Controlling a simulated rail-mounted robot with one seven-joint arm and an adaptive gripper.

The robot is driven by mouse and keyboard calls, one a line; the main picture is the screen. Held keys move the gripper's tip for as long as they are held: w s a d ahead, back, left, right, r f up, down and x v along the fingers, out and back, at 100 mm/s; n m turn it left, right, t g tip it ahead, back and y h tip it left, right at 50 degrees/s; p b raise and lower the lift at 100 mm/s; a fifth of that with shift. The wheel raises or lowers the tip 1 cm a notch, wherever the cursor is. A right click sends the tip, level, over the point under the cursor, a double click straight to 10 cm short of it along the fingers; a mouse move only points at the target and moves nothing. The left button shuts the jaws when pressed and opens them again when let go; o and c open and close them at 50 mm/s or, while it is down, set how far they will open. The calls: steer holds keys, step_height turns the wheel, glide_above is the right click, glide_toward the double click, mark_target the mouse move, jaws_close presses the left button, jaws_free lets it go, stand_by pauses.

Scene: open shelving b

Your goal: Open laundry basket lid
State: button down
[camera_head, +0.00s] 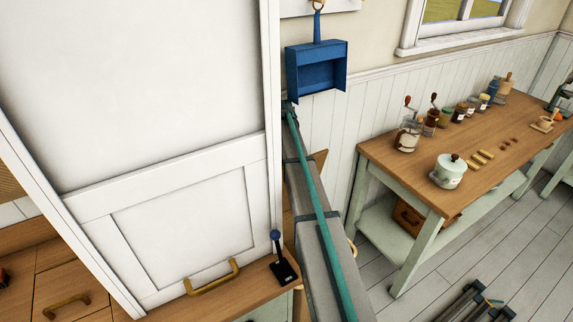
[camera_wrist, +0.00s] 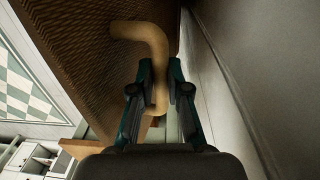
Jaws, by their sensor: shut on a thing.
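In the wrist view my gripper (camera_wrist: 161,72) is shut on a thick, curved tan handle (camera_wrist: 148,36). The handle passes between the two dark teal fingers, and its upper end bends left toward a brown woven panel (camera_wrist: 88,60). The panel looks like part of the laundry basket; I cannot tell whether it is the lid or a side, or how far the lid is open. In the head view my gripper is not visible. A small brown edge (camera_head: 320,158) shows beside my arm, possibly the basket; the rest is hidden.
A large white panelled door (camera_head: 165,90) stands close on the left of my arm. A blue dustpan (camera_head: 316,68) hangs on the wall. A wooden-topped table (camera_head: 400,172) with jars and a pot stands on the right. A plain grey surface (camera_wrist: 270,60) is close on the right in the wrist view.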

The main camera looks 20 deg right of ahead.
steer(key=shift+a+f, duration=0.1)
steer(key=shift+f, duration=0.1)
steer(key=c, duration=1.1)
jaws_free()
steer(key=shift+w, duration=0.1)
steer(key=shift+c, duration=0.2)
steer(key=shift+r, duration=0.1)
